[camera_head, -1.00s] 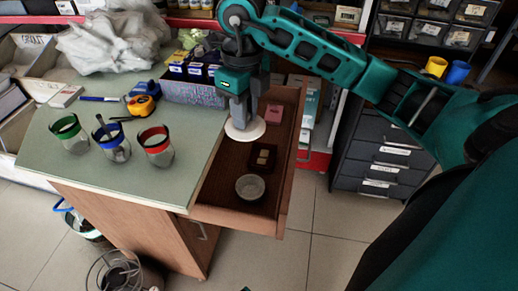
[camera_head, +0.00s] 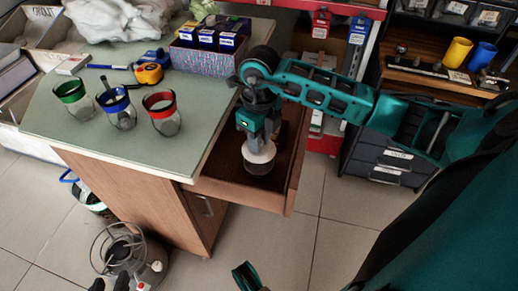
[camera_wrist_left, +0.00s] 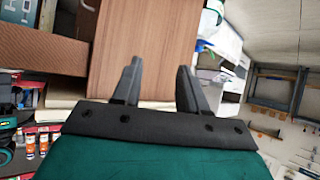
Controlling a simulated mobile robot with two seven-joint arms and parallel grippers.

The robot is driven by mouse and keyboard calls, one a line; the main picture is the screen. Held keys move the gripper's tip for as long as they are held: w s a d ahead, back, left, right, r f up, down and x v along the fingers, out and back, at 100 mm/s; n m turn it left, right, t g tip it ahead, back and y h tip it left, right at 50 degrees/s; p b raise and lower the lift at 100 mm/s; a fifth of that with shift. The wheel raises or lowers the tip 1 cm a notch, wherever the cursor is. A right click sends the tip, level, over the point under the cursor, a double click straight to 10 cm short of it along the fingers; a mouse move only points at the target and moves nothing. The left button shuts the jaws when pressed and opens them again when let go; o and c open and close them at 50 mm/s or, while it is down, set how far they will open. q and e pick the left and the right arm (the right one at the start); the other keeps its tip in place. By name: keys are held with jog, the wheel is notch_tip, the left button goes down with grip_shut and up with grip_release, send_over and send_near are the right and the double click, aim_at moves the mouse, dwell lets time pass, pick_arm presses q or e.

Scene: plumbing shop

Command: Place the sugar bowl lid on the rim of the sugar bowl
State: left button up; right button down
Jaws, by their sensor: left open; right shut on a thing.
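The sugar bowl lid (camera_head: 260,153) is a pale round disc in the head view, held under my right gripper (camera_head: 258,139). That gripper points down and is shut on the lid. The sugar bowl (camera_head: 258,168) shows just below the lid, inside the open drawer, and its rim is mostly hidden. The lid looks lined up over the bowl, but I cannot tell whether they touch. My left gripper (camera_head: 246,276) is at the bottom edge of the head view, far from both. In the left wrist view its fingers (camera_wrist_left: 157,84) are apart with nothing between them.
The open wooden drawer (camera_head: 226,189) surrounds the bowl, with the counter (camera_head: 85,145) to its left. On the counter stand several jars with coloured rims (camera_head: 162,114), a tape measure (camera_head: 149,73) and a patterned box (camera_head: 205,63).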

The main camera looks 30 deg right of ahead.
notch_tip(320, 180, down, 3)
jog(key=shift+f+b, duration=0.1)
jog(key=shift+b, duration=0.3)
jog(key=shift+f, duration=0.25)
jog(key=shift+f+b, duration=0.3)
jog(key=shift+f, duration=0.1)
jog(key=c, duration=1)
grip_release()
pick_arm(q)
jog(key=shift+w+d+f, duration=0.1)
jog(key=shift+d+f, duration=0.15)
